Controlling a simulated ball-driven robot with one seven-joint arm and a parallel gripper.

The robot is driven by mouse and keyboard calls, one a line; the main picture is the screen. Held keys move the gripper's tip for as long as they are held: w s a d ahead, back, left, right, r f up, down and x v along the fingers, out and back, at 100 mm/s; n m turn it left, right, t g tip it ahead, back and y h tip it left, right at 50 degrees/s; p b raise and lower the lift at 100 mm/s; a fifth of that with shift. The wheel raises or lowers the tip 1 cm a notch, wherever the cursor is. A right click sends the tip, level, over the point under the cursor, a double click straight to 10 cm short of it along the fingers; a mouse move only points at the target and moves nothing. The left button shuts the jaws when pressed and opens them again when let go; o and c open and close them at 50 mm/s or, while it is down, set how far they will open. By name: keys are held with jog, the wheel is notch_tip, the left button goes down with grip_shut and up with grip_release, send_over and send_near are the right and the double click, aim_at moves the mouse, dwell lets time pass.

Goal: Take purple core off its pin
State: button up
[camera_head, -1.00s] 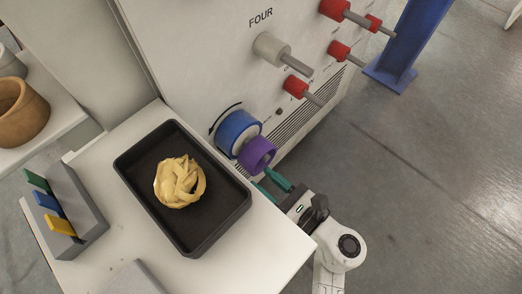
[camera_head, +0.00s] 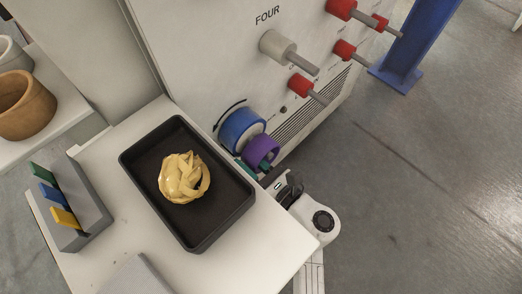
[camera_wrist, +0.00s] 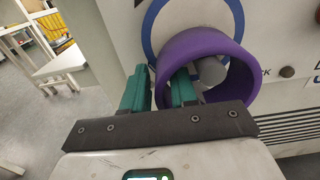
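The purple core (camera_head: 261,148) is a short hollow ring at the front of the white machine, just in front of a blue roll (camera_head: 238,128). In the wrist view the purple core (camera_wrist: 205,50) opens toward me, with the grey rounded pin end (camera_wrist: 211,71) inside it. My gripper (camera_wrist: 160,82) has teal fingers on either side of the core's left wall. The left finger is outside the ring and the right finger reaches inside it. A narrow gap shows beside the wall, so the fingers look open. The core partly hides my gripper (camera_head: 254,167) in the head view.
A black tray (camera_head: 133,158) with a crumpled yellow tape heap (camera_head: 184,177) stands on the white table (camera_head: 255,262) left of my arm. Red knobs on grey rods (camera_head: 300,85) and a grey-white spool (camera_head: 277,45) stick out of the machine above.

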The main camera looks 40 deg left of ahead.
grip_shut()
jog(key=shift+r, duration=0.15)
